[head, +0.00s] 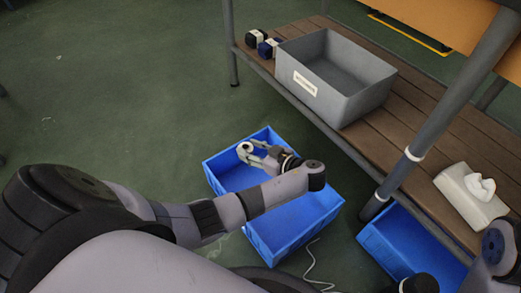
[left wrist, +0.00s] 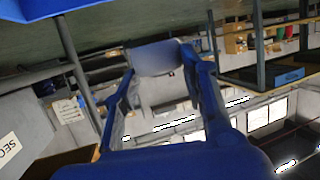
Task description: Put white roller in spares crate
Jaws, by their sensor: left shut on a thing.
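My left gripper (head: 251,150) is shut on the white roller (head: 243,148) and holds it above the far left part of a blue crate (head: 282,239) on the floor. In the left wrist view the pale roller (left wrist: 156,57) lies crosswise between the two blue-tinted fingertips of the left gripper (left wrist: 160,62). My left forearm passes over the crate and hides part of its inside. No spares label is readable on this crate. My right gripper's fingers are not in view; only parts of my right arm show at the lower right edge.
A grey bin (head: 318,92) with a white label stands on a slatted wooden shelf (head: 432,152). Two dark rolled items (head: 262,43) and a tissue box (head: 470,195) also lie there. Another blue crate (head: 383,236) sits below the shelf. Green floor (head: 130,90) at the left is clear.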

